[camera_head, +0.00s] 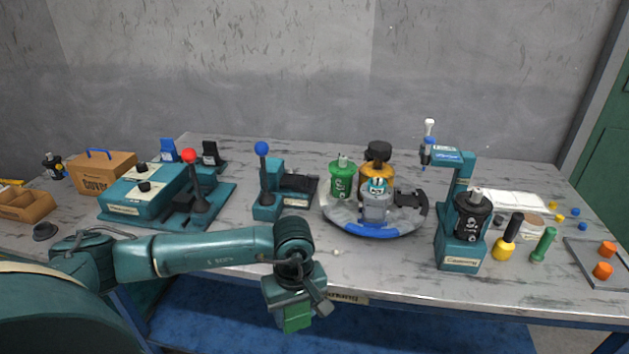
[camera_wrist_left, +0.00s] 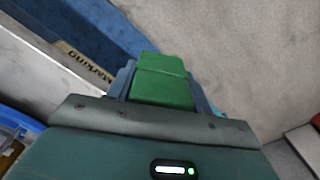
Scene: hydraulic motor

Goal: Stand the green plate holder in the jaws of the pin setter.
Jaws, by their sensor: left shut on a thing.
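The green plate holder (camera_head: 297,317) is a small green block gripped by my left gripper (camera_head: 296,302), in front of the table's front edge and above the blue lower shelf. In the left wrist view the green plate holder (camera_wrist_left: 162,80) sits between the two fingers, its far end pointing away from the wrist. A teal device with a blue-ball lever (camera_head: 267,195) and a dark part on its right stands mid-table. A larger teal device with a red-ball lever (camera_head: 150,187) stands to its left. I cannot tell which is the pin setter; no label is readable.
A round tray (camera_head: 340,218) holds green, amber and grey bottles. A teal press (camera_head: 460,250) with a black bottle stands right, near yellow and green handled tools. Table front between the blue-lever device and press is partly clear.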

